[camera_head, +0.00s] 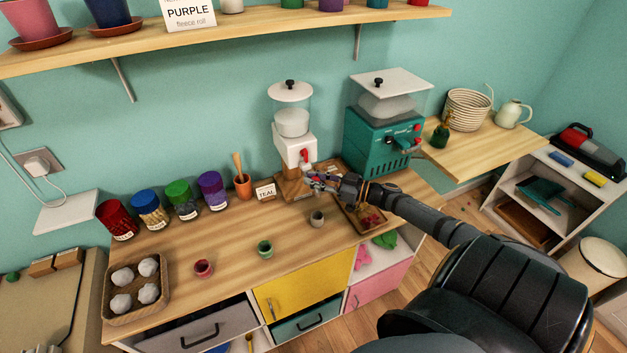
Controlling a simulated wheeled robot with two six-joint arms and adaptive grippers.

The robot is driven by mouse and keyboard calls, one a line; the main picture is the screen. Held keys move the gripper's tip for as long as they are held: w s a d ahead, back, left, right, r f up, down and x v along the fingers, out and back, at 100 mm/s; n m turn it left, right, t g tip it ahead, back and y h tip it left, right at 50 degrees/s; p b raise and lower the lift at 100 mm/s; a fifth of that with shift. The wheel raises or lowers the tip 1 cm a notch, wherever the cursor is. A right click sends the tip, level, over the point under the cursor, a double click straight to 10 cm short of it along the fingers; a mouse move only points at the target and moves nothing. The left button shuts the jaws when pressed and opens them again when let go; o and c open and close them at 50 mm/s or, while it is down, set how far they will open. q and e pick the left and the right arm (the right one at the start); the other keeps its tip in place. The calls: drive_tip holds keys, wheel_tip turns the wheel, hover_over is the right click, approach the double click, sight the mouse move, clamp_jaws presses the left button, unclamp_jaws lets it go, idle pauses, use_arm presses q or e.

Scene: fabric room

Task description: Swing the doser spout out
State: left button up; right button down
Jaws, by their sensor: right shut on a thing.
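The white doser (288,146) stands at the back of the wooden counter, with a clear hopper of white material on top and a small red part on its front. My right gripper (318,181), reaching in from the lower right, is at the low front of the doser. It is shut on the doser spout, which the fingers mostly hide, so the spout's exact angle cannot be told. My left gripper is not in view.
A teal machine (382,138) stands close to the right of the doser, with a wooden tray (350,211) before it under my arm. Small grey (317,218), green (265,249) and red (204,268) cups stand in front.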

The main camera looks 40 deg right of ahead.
drive_tip(key=shift+s+f, duration=0.1)
drive_tip(key=shift+f, duration=0.15)
drive_tip(key=c, duration=1.5)
unclamp_jaws()
drive_tip(key=shift+d, duration=0.1)
drive_tip(key=o, duration=0.3)
drive_tip(key=shift+s+d+r, duration=0.1)
drive_tip(key=shift+s+r, duration=0.05)
drive_tip(key=v, duration=0.7)
drive_tip(key=shift+s, duration=0.2)
drive_tip(key=shift+d, duration=0.1)
